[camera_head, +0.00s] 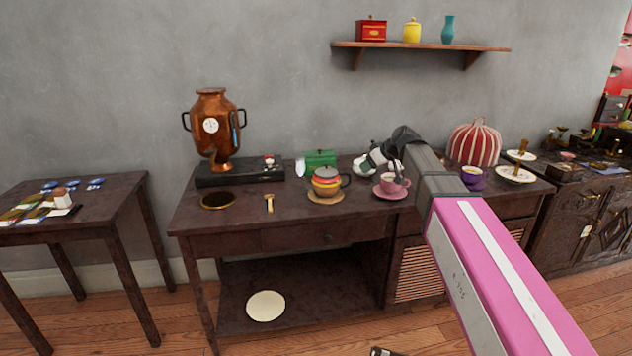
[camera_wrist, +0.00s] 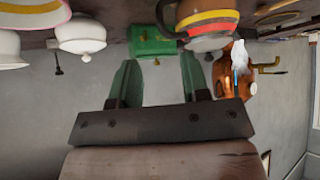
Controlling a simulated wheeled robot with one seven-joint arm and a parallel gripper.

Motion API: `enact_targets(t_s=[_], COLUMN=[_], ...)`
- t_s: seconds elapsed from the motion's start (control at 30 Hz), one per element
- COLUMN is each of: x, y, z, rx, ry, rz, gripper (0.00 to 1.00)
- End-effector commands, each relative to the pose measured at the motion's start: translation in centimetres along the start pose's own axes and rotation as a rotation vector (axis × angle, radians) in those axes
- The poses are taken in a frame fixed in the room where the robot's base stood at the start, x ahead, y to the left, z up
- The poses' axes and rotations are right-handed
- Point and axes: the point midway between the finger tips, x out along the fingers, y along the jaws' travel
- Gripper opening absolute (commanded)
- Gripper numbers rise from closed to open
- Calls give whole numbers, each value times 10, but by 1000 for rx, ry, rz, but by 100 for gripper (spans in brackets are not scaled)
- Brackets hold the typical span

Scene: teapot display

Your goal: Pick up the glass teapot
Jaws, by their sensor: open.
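A round pot with a grey lid, red and yellow bands and a dark handle (camera_head: 326,183) stands on a round wooden coaster on the dark table. It looks like the teapot, but I cannot tell whether it is glass. It also shows at the top of the wrist view (camera_wrist: 208,22), right of my fingers. My gripper (camera_wrist: 158,62) is open and empty, with two green fingers apart. In the head view my gripper (camera_head: 374,160) is right of the banded pot, by a white teapot (camera_head: 360,167) that it partly hides.
A green box (camera_head: 320,158) stands behind the banded pot and shows between my fingers in the wrist view (camera_wrist: 150,42). A pink cup (camera_head: 393,186) on a saucer stands to the right. A copper urn (camera_head: 211,125) stands at the left, a striped cosy (camera_head: 475,144) farther right.

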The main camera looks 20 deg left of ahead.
Motion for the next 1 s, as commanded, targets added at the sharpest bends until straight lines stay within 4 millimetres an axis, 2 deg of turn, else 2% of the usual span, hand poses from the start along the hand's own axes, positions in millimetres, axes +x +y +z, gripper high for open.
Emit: enact_targets(t_s=[0.17, 0.43, 0.67, 1.0], x=[11, 49, 63, 106], y=[0, 1, 0, 0], z=[-1, -1, 1, 6], rx=[-3, -2, -2, -2], ry=[1, 0, 0, 0], rz=[-2, -1, -1, -1], gripper=[42, 42, 42, 42])
